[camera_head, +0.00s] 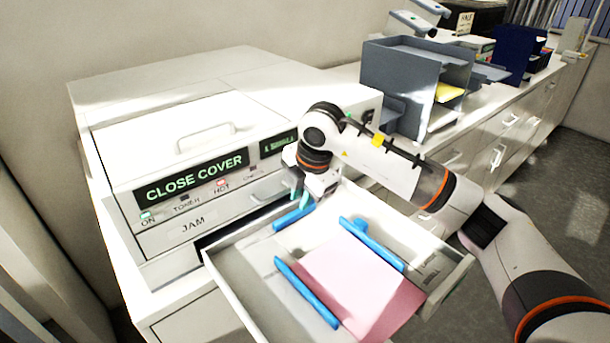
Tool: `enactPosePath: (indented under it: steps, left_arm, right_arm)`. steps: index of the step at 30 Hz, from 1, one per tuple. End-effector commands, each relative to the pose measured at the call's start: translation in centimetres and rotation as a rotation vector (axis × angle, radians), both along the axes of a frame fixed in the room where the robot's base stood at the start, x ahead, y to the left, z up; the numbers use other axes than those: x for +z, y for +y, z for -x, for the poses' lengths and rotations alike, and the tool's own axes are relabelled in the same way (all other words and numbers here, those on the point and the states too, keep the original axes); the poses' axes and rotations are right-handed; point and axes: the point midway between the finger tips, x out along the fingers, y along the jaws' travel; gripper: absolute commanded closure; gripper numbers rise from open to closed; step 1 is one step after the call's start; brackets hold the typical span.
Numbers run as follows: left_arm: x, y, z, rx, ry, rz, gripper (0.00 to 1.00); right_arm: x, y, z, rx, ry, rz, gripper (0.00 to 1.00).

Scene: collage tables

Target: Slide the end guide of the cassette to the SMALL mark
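The cassette (226,292) is a white drawer pulled out of the machine, with a pink paper stack (352,280) lying in it. Two long blue guides, one at the left (307,293) and one at the right (372,244), flank the paper. A shorter blue bar, apparently the end guide (290,219), stands near the machine side, apart from the paper's edge. My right gripper (304,198) points down right at this bar. Its fingertips are small and partly hidden, so I cannot tell whether they grip it. The SMALL mark is not legible. My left gripper is out of view.
The machine (165,150) behind the cassette has a lit "CLOSE COVER" display (192,178) and a handled lid. Grey shelf trays (400,85) stand on the counter at the back right. My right arm crosses above the cassette's right side.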

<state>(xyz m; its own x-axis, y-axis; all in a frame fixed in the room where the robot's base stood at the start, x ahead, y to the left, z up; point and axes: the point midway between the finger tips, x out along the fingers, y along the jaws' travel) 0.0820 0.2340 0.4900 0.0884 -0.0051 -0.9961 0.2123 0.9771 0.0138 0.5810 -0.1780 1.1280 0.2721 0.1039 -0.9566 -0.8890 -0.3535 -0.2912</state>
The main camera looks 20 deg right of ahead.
Motion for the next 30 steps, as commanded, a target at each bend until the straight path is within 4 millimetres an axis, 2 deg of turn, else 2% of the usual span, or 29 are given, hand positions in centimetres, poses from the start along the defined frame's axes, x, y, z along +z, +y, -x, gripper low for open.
enactPosePath:
  steps: [3, 9, 15, 22, 26, 30]
  left_arm:
    - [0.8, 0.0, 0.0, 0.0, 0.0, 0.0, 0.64]
    - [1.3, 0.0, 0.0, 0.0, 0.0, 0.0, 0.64]
    - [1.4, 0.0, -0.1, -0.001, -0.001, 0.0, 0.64]
    - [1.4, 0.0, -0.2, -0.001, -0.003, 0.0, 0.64]
    - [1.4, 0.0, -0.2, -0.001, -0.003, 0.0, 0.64]
    - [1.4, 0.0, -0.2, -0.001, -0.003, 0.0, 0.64]
  right_arm:
    - [-2.0, 0.3, -0.6, 0.0, 0.004, -0.002, 0.79]
    - [-4.4, 0.5, -1.3, 0.0, 0.002, -0.002, 0.79]
    - [-5.3, 0.6, -1.5, 0.001, 0.0, -0.002, 0.79]
    - [-5.4, 0.6, -1.6, 0.002, 0.0, -0.002, 0.79]
    - [-5.4, 0.6, -1.6, 0.002, 0.0, -0.002, 1.0]
    - [-5.3, 0.6, -1.5, 0.002, -0.001, -0.002, 1.0]
